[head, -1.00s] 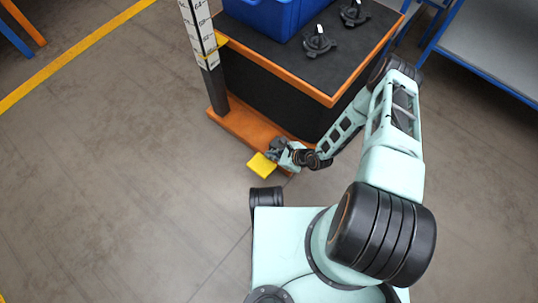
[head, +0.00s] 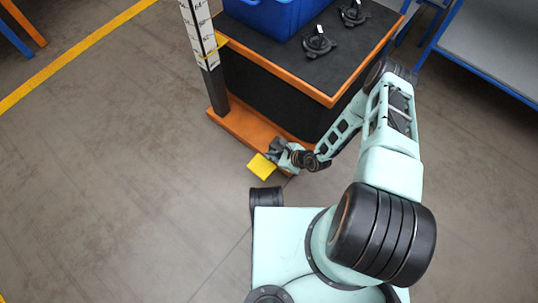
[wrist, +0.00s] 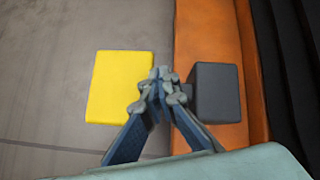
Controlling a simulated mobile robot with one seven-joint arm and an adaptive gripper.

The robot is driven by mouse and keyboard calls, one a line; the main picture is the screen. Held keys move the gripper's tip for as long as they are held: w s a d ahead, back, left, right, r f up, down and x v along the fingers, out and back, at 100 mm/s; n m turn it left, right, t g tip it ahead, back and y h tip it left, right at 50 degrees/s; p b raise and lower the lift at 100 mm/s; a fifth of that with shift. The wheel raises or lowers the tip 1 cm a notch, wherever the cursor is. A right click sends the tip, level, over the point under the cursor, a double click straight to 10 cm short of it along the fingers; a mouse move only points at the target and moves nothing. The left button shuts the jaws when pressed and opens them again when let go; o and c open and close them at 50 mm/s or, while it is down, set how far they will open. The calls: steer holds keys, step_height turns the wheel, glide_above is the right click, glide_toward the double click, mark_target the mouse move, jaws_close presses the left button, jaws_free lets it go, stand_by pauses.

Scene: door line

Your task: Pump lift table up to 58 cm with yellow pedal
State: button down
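The yellow pedal (head: 262,166) sticks out from the orange base of the lift table (head: 238,126). It also shows in the wrist view (wrist: 120,86), left of the orange base (wrist: 200,30). My gripper (head: 277,150) is low beside the pedal, toward its table side. In the wrist view my gripper (wrist: 157,88) has its fingertips together, over the pedal's right edge. I cannot tell whether it touches the pedal. The lift table's black top (head: 285,58) has an orange rim. A white height scale (head: 199,30) with an orange pointer stands at its left corner; its reading is too small to be sure of.
A blue crate (head: 262,18) and two black knobbed parts (head: 318,42) stand on the table top. A dark block (wrist: 217,92) sits on the base right of my fingers. A grey shelf with blue frame (head: 495,50) is at right. Floor at left is clear.

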steer(key=shift+s+a+f, duration=0.15)
steer(key=shift+s+f, duration=0.55)
steer(key=shift+s, duration=0.1)
stand_by(0.4)
steer(key=r+p, duration=0.2)
steer(key=r, duration=0.1)
steer(key=r+p, duration=0.1)
steer(key=p, duration=0.1)
steer(key=shift+w+d+r, duration=0.2)
steer(key=shift+w+d, duration=0.1)
steer(key=shift+d, duration=0.1)
stand_by(0.3)
steer(key=shift+w+d+r+p, duration=0.2)
steer(key=shift+w+r+p, duration=0.15)
steer(key=shift+r+p, duration=0.35)
steer(key=shift+w+d+r+p, duration=0.2)
steer(key=shift+w+r+p, duration=0.2)
steer(key=shift+r, duration=0.55)
steer(key=shift+w+d+r+p, duration=0.2)
steer(key=shift+w+r+p, duration=0.25)
steer(key=shift+r, duration=0.35)
steer(key=shift+s, duration=0.1)
